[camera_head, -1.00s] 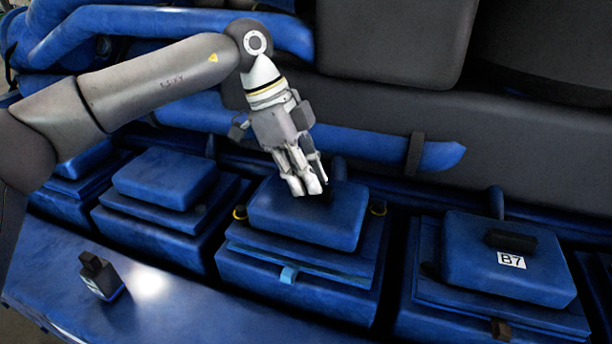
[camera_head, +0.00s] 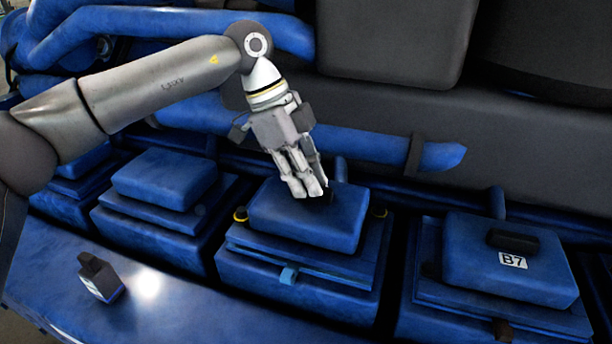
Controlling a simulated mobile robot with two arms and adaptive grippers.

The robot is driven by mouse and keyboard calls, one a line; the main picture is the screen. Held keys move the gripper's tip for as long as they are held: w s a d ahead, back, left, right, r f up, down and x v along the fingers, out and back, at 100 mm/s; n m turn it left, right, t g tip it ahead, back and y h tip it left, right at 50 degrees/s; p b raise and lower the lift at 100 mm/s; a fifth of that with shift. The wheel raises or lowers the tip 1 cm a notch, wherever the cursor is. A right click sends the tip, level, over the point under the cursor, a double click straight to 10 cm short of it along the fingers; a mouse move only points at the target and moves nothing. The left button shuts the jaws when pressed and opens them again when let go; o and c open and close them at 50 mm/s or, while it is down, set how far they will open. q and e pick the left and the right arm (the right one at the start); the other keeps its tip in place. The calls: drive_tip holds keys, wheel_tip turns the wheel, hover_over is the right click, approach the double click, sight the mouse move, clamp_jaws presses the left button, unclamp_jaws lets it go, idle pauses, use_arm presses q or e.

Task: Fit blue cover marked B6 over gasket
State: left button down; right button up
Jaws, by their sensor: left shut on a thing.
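A blue cover (camera_head: 300,222) sits at or just over the middle cylinder head (camera_head: 290,295). No B6 mark shows on the side I see. My left gripper (camera_head: 316,192) is above the cover, shut on its dark handle, which the fingers mostly hide. A gasket is not visible; the cover's underside and any gap below it are hidden, so I cannot tell if it is fully seated. My right gripper is not in view.
A blue cover with a B7 label (camera_head: 513,260) and black handle sits on the head to the right. Another blue cover (camera_head: 165,179) is on the left head. Yellow rings (camera_head: 240,214) flank the middle head. A small dark device (camera_head: 101,279) stands on the front blue ledge (camera_head: 190,310).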

use_arm(q)
drive_tip(key=shift+f+b, duration=0.5)
drive_tip(key=shift+f, duration=0.15)
idle(0.5)
drive_tip(key=c, duration=1.3)
unclamp_jaws()
drive_tip(key=shift+f, duration=0.1)
drive_tip(key=v, duration=1.2)
